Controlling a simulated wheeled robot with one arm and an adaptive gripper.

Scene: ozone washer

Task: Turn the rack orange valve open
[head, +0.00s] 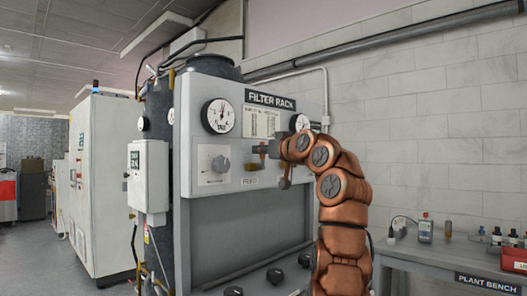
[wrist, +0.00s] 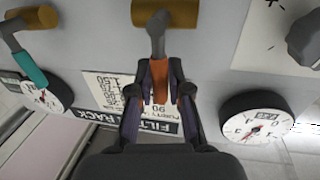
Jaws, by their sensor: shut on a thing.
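The orange valve handle (wrist: 159,84) is in the middle of the wrist view, on a grey stem that comes from a brass valve body (wrist: 176,13). The handle points away from the body, across the body's length. My gripper (wrist: 161,74) is shut on the orange handle, one finger on each side. In the head view my gripper (head: 264,149) is at the front panel of the filter rack (head: 213,84), below the list label. My gripper and wrist hide most of the valve there.
A teal-handled valve (wrist: 30,70) is on the left in the wrist view. Pressure gauges (wrist: 256,118) (head: 218,116) and a dial plate (head: 213,165) are close by on the panel. Black knobs (head: 274,276) stick out below. A plant bench (head: 440,254) stands at right.

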